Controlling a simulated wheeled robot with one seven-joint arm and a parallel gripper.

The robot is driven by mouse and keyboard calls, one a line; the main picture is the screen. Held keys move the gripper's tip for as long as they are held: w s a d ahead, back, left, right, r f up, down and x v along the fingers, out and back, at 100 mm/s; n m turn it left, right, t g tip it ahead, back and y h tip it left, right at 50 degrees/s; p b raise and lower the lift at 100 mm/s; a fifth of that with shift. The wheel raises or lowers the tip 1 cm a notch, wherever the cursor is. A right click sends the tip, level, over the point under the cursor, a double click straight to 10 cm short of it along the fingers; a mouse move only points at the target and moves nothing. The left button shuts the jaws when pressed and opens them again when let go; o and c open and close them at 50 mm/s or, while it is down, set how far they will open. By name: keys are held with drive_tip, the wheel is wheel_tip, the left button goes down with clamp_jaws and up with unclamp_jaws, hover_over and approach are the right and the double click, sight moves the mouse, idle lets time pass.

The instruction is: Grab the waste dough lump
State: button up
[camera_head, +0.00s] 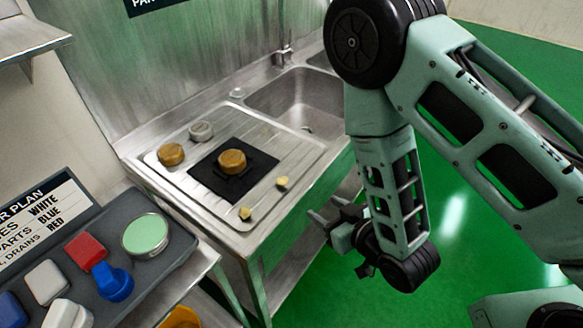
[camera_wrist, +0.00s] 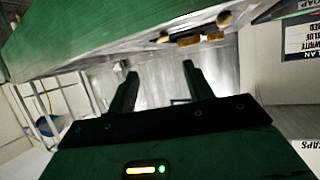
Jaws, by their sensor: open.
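Two small pale-yellow lumps lie on the steel drainboard's right part: one lump (camera_head: 283,182) near its right edge, another lump (camera_head: 245,213) near its front corner. Both look like dough; I cannot tell which is the waste one. In the wrist view, similar small lumps (camera_wrist: 225,19) (camera_wrist: 163,38) show near the top, beyond the fingertips. My gripper (camera_head: 322,220) is to the right of the drainboard, apart from both lumps. In the wrist view my gripper (camera_wrist: 160,69) has its two fingers spread with nothing between them.
A black mat (camera_head: 204,176) bears a brass-coloured round part (camera_head: 232,161). Another brass part (camera_head: 171,154) and a grey ring (camera_head: 201,131) stand behind. A sink (camera_head: 300,100) adjoins the drainboard. Green floor is open at right.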

drive_tip(key=w+f+b, duration=0.1)
drive_tip(key=b, duration=1.4)
approach(284, 183)
drive_tip(key=shift+s+d+f, duration=0.1)
drive_tip(key=shift+s+d, duration=0.25)
drive_tip(key=shift+d, duration=0.2)
drive_tip(key=p+x, duration=0.1)
drive_tip(key=x, duration=0.3)
drive_tip(key=shift+w+a, duration=0.2)
drive_tip(key=shift+w, duration=0.15)
drive_tip(key=shift+a+p+x, duration=0.25)
drive_tip(key=shift+p+x, duration=0.85)
drive_tip(key=shift+x, duration=1.6)
drive_tip(key=shift+s, duration=0.1)
drive_tip(key=c, duration=1.1)
